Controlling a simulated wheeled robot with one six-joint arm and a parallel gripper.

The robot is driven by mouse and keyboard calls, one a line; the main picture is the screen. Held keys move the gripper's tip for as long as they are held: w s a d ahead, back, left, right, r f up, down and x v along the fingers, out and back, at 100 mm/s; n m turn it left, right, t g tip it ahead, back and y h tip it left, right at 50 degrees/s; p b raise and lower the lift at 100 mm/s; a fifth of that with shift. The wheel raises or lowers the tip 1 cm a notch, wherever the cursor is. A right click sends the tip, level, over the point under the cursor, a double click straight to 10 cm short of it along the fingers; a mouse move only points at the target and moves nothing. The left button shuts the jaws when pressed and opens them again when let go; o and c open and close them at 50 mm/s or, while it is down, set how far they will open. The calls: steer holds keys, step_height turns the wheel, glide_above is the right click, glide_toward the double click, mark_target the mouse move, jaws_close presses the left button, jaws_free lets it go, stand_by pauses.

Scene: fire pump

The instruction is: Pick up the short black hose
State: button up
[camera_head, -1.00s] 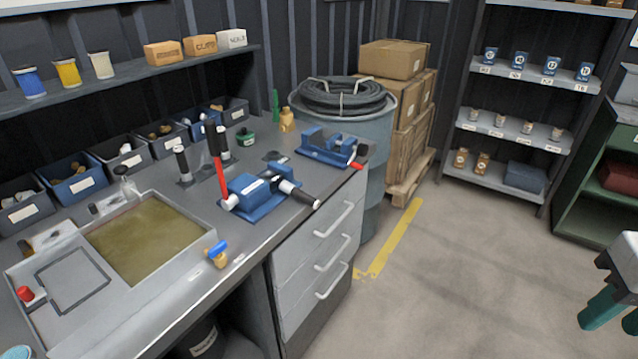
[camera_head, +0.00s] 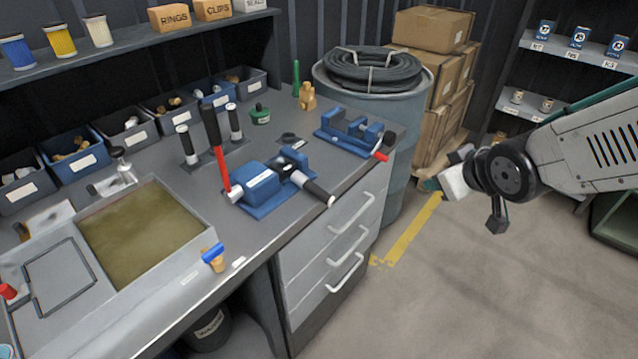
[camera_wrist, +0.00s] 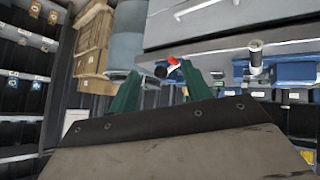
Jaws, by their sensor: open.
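A similar black piece with a pale end (camera_head: 318,193) sticks out of the front blue clamp-like device (camera_head: 262,185). I cannot tell which is the short black hose. My gripper (camera_head: 434,186) is right of the bench, over the floor, apart from all of them. In the wrist view its green fingers (camera_wrist: 162,77) are spread and empty.
A second blue device with a red handle (camera_head: 345,130) sits near the bench's right edge. A red lever with a black grip (camera_head: 219,160) rises from the front device. A barrel (camera_head: 392,130) with a coiled black hose (camera_head: 372,68) stands behind.

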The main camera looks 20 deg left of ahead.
steer(key=a+f+n+y, duration=0.3)
steer(key=a+f+y, duration=0.1)
steer(key=a, duration=0.7)
steer(key=n+g+y, duration=0.1)
steer(key=n+y, duration=0.2)
steer(key=y, duration=0.1)
glide_toward(313, 186)
steer(key=a, duration=0.1)
steer(key=x, duration=0.8)
steer(key=shift+w+f, duration=0.25)
steer(key=shift+w, duration=0.05)
jaws_close()
